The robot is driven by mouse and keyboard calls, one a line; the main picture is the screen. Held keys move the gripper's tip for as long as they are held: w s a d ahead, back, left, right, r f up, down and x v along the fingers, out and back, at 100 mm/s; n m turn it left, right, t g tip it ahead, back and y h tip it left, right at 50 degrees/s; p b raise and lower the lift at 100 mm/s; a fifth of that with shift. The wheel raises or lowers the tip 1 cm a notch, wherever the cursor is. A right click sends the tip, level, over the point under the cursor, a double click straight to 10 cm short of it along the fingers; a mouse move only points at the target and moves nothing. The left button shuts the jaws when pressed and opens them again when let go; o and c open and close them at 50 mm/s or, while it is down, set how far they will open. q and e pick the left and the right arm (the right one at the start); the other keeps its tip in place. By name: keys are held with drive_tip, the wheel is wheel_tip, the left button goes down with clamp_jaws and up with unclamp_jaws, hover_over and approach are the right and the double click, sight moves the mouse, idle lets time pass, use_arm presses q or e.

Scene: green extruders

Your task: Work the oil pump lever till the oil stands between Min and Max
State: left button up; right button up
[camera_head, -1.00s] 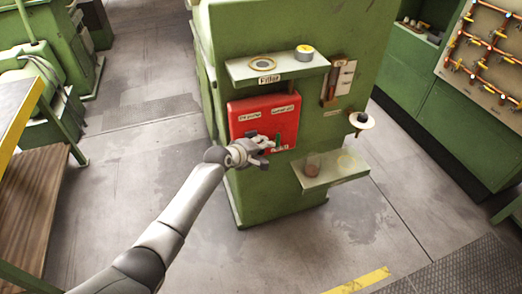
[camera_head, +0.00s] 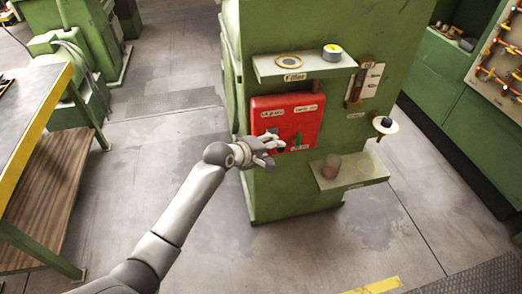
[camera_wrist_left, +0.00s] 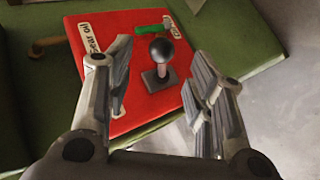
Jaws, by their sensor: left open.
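The red panel (camera_head: 300,112) is on the front of the green machine. In the left wrist view, a lever with a black ball knob (camera_wrist_left: 162,49) stands on a grey plate on it, between my left gripper's fingers with space on both sides. A small green handle (camera_wrist_left: 155,28) lies beyond the knob; it also shows in the head view (camera_head: 298,139). My left gripper (camera_head: 274,147) is open at the panel's lower left; it also shows in the wrist view (camera_wrist_left: 162,90). The oil gauge (camera_head: 356,85) has a label plate (camera_head: 373,78); its oil level is too small to read.
A shelf (camera_head: 305,66) labelled Filter holds a ring and a tin. A round white disc (camera_head: 384,125) with a dark knob sticks out at right. A workbench (camera_head: 40,110) stands at left; the floor between is clear.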

use_arm(q)
drive_tip(key=v, duration=0.5)
